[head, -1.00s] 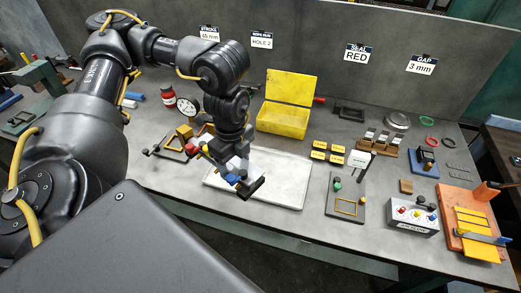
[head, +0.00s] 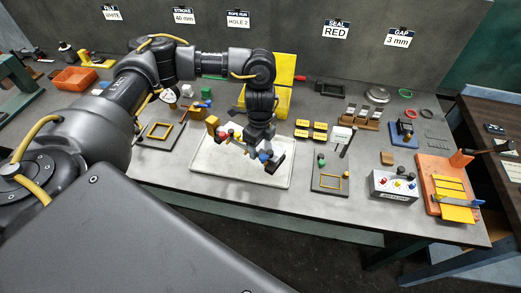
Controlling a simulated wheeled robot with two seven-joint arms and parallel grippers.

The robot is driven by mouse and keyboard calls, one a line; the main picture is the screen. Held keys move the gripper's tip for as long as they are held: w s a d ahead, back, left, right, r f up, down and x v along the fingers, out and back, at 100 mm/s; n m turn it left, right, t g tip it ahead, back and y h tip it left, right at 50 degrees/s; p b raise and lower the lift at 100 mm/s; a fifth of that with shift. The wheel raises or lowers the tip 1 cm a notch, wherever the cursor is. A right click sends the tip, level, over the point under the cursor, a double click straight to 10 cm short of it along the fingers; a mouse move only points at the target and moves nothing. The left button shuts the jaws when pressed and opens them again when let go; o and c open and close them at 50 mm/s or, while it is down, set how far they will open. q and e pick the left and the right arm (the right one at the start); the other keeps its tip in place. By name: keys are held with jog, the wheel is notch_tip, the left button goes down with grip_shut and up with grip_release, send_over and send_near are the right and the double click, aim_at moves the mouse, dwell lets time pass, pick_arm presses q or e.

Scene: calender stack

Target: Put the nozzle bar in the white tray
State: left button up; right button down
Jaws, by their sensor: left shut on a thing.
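The nozzle bar (head: 236,140) is a dark bar with small coloured pieces, red toward its left and blue toward its right, and what looks like a yellow block at its left end. My left gripper (head: 257,147) is shut on it, and the fingers and wrist hide part of it. The bar slants over the middle and back of the white tray (head: 214,168), a shallow rectangular tray on the bench. I cannot tell whether it touches the tray. The tray's visible floor looks empty. My right gripper is out of view.
A dark fixture with a yellow frame (head: 160,131) is to the left, another (head: 331,178) close on the right. Several yellow blocks (head: 302,124) lie behind that one. A switch box (head: 394,186) is farther right.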

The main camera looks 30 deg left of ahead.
pick_arm(q)
jog(key=shift+w+d+f, duration=0.1)
jog(key=shift+w+f, duration=0.1)
jog(key=shift+f, duration=1.6)
jog(key=o, duration=1.6)
jog(key=shift+o, duration=0.2)
notch_tip(320, 180, up, 12)
jog(key=shift+r, duration=0.1)
